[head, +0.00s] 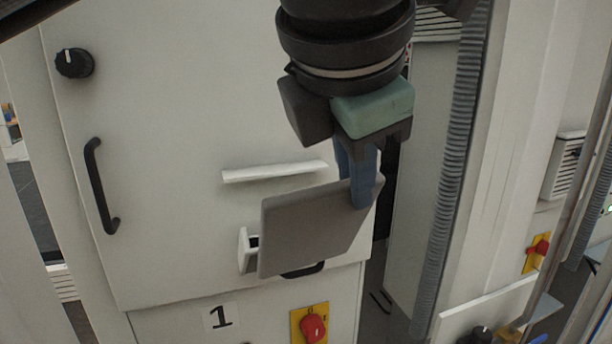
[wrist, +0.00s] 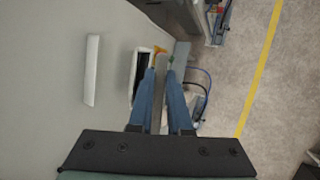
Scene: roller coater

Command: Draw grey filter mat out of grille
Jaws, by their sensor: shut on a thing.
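The grey filter mat (head: 312,230) is a flat, thin plate, held upright and slightly tilted in front of the white cabinet door. My gripper (head: 358,188) is shut on its upper right edge with blue fingers. In the wrist view the mat (wrist: 160,100) shows edge-on between the fingers. The grille (head: 244,250) has a white frame and a dark opening; the mat hides most of it in the head view. In the wrist view the grille's dark slot (wrist: 143,68) lies left of the fingers, and the mat appears apart from it.
A white ledge (head: 275,172) juts from the door above the grille. A black handle (head: 100,186) and knob (head: 74,63) are on the left. A red and yellow switch (head: 311,325) sits below. A ribbed grey hose (head: 456,170) runs down on the right.

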